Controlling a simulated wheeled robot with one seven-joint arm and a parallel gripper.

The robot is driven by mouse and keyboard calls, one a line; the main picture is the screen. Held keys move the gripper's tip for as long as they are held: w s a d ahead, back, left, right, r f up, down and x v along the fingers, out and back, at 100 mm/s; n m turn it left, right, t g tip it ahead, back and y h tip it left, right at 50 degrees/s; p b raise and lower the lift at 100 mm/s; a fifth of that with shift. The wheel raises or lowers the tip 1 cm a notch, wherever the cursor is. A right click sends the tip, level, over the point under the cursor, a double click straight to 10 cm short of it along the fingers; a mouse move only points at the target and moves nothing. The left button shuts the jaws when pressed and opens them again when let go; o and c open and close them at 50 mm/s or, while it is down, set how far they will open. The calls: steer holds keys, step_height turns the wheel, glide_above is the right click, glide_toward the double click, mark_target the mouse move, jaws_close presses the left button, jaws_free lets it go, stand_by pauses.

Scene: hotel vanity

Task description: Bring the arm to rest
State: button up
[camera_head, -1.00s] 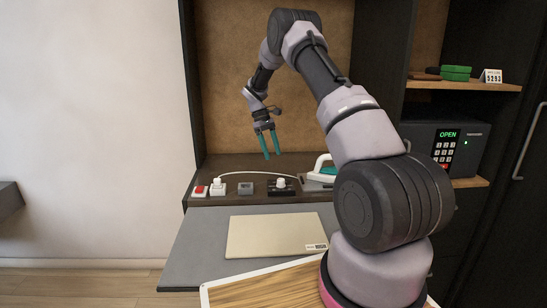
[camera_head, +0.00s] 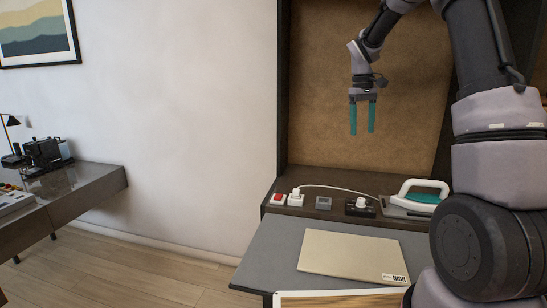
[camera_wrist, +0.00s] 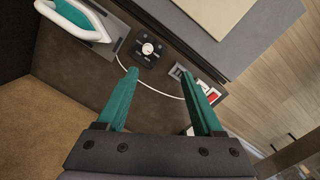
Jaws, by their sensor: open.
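My gripper (camera_head: 362,118) hangs in the air in front of the brown back panel, above the vanity shelf, with its teal fingers pointing down. The fingers are apart and nothing is between them. It also shows in the wrist view (camera_wrist: 167,88), where its open fingers reach out over the shelf. My arm rises along the right side of the head view and bends over at the top, partly out of frame.
Below are a red switch (camera_head: 278,199), a white plug (camera_head: 296,197), a grey box (camera_head: 323,203), a black dial box (camera_head: 360,207) and an iron (camera_head: 424,197). A beige board (camera_head: 353,254) lies on the grey surface (camera_head: 262,258). A desk (camera_head: 85,190) stands left.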

steer(key=s+a+r+m+t+y, duration=0.1)
steer(key=s+r+m+t, duration=0.15)
steer(key=s+r, duration=0.55)
steer(key=s+a+r+m+t+y, duration=0.1)
steer(key=s+a+r+m+t, duration=0.3)
steer(key=s, duration=0.9)
steer(key=s+t, duration=0.1)
steer(key=s, duration=0.8)
steer(key=shift+d+m+y, duration=0.4)
steer(key=shift+d+m, duration=0.05)
